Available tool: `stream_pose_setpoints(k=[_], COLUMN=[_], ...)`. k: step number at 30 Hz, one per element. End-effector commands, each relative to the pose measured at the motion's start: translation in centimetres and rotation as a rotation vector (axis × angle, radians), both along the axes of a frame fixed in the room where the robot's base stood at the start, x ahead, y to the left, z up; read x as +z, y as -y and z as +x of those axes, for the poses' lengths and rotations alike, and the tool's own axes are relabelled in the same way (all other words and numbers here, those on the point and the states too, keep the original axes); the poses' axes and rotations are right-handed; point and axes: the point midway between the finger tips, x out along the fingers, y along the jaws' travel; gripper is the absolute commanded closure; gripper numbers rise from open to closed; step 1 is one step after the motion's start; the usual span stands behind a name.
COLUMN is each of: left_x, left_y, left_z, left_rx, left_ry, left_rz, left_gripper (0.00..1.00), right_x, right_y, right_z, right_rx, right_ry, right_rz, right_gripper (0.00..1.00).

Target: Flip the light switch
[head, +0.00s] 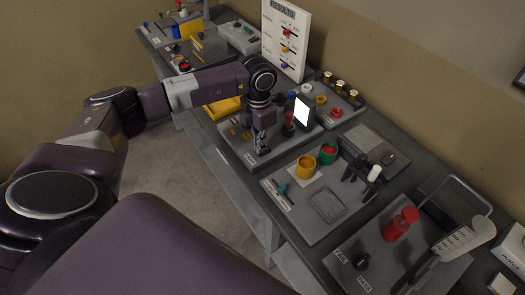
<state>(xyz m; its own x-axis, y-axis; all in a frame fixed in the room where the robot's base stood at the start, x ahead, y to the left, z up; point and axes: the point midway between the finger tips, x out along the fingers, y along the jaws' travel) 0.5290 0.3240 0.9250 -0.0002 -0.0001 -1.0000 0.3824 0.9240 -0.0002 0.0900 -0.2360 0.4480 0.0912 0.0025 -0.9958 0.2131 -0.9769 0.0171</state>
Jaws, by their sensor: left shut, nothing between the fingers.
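My left arm comes in from the left, and its gripper (261,146) points down over a grey board (257,161) on the bench. The gripper is shut and empty. Beside it on the right stands a dark upright device with a bright white face (303,112). I cannot pick out a light switch for certain. The arm and gripper hide part of the board, and I cannot tell whether the fingertips touch anything there. My right gripper is not in view.
The long bench holds several grey boards. An orange cup (306,167), a green cup (328,154) and a red cylinder (402,224) stand right of the gripper. A white RESULTS panel (286,40) rises behind. The floor (190,200) left of the bench is clear.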

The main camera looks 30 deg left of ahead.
Motion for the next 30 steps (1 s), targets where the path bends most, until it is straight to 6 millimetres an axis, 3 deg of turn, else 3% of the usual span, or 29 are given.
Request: stream_pose_setpoints(k=[19, 30], left_x=[-1.1, 0.9], left_y=[0.0, 0.0], left_z=[0.0, 0.0], left_rx=[0.000, -0.001], left_ry=[-0.001, -0.001], left_rz=[0.000, 0.000], left_gripper=[1.00, 1.00], right_x=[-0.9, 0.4], right_y=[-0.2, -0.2], right_z=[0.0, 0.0], right_rx=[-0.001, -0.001], right_ry=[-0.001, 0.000], right_rz=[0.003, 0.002], right_gripper=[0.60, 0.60])
